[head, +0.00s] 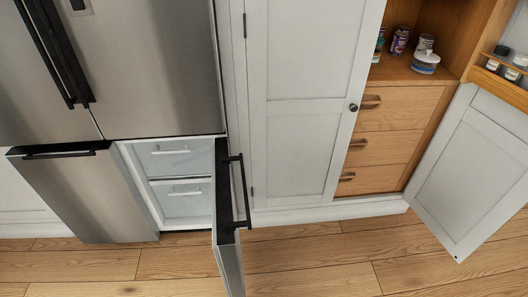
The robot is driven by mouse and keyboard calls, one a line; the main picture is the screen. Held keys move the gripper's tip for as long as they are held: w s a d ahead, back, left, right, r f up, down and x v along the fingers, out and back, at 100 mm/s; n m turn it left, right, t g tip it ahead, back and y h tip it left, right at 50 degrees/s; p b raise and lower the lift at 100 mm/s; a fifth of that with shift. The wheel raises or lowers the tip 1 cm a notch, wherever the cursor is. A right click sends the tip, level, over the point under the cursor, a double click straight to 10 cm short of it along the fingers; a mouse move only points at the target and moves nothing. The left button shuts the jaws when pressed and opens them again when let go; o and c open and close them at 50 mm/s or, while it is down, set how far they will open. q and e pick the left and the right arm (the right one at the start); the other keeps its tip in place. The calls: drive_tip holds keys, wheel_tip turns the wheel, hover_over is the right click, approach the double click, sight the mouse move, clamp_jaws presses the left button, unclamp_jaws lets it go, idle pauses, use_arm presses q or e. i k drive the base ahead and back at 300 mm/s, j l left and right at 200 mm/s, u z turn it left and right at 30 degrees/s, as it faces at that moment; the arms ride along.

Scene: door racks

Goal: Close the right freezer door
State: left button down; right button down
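The right freezer door (228,215) is the lower right door of the steel fridge (150,70). It stands wide open, swung out toward me and seen almost edge-on, with a long black bar handle (243,190). The open freezer compartment shows white drawers (183,200) inside. The left freezer door (80,195), steel with a black handle (60,153), also appears to stand ajar. Neither of my grippers shows in the head view.
A white cabinet door (305,60) is just right of the fridge. Further right is a wooden pantry with drawers (385,135), several jars and cans, and an open white door (475,165). The wooden floor (310,265) in front is clear.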

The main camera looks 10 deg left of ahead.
sight(227, 246)
drive_tip(key=i+l, duration=0.45)
drive_tip(key=l, duration=0.25)
drive_tip(key=i+l+u, duration=0.1)
drive_tip(key=i+l, duration=0.15)
drive_tip(key=l+u, duration=0.2)
drive_tip(key=u, duration=1.45)
drive_tip(key=k, duration=0.05)
